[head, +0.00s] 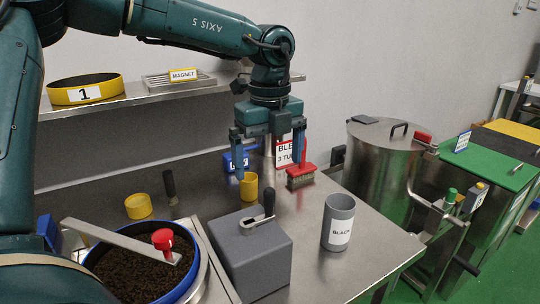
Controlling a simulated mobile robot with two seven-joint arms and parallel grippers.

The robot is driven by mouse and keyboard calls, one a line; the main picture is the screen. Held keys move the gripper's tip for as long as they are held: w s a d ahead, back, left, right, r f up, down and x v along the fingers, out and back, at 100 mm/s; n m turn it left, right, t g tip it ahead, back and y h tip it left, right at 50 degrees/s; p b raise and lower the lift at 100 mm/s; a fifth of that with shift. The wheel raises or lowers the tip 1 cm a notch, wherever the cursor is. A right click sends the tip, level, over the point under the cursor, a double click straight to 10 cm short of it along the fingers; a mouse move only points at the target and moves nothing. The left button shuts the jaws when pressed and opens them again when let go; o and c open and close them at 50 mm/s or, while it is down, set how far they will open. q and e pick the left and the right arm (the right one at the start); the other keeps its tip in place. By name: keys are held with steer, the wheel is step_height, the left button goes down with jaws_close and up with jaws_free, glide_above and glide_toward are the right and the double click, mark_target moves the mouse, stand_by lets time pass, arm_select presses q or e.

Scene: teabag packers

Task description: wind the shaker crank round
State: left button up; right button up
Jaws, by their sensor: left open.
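A flat metal crank bar (122,240) with a red knob (162,240) lies across a blue-rimmed round sieve (194,276) at the lower left. Dark loose tea (135,275) fills the sieve below the bar. My left gripper (268,172) is open, pointing down over the back of the steel counter, to the right of and beyond the red knob. Its fingers are wide apart with nothing seen held between them. My arm hides part of the sieve's left side. My right gripper is not in view.
A grey box (255,262) with a black-handled lever stands right of the sieve. A yellow cup (249,187) and a red brush (301,177) are near my gripper. A grey BLACK canister (338,222) stands at right; a steel drum (380,165) lies beyond.

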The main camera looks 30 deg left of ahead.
mark_target(269, 202)
arm_select(q)
steer(key=shift+s+f, duration=0.15)
steer(key=shift+f, duration=0.2)
steer(key=shift+d+f+b, duration=0.1)
steer(key=shift+f+b, duration=0.25)
steer(key=shift+b, duration=0.1)
step_height(269, 202, down, 7)
steer(key=b, duration=0.3)
steer(key=shift+r, duration=0.1)
steer(key=shift+f+b, duration=0.25)
steer(key=shift+b, duration=0.15)
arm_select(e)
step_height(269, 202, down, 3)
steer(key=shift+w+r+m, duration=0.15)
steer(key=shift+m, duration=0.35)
arm_select(q)
steer(key=shift+f+b, duration=0.7)
steer(key=shift+b, duration=0.05)
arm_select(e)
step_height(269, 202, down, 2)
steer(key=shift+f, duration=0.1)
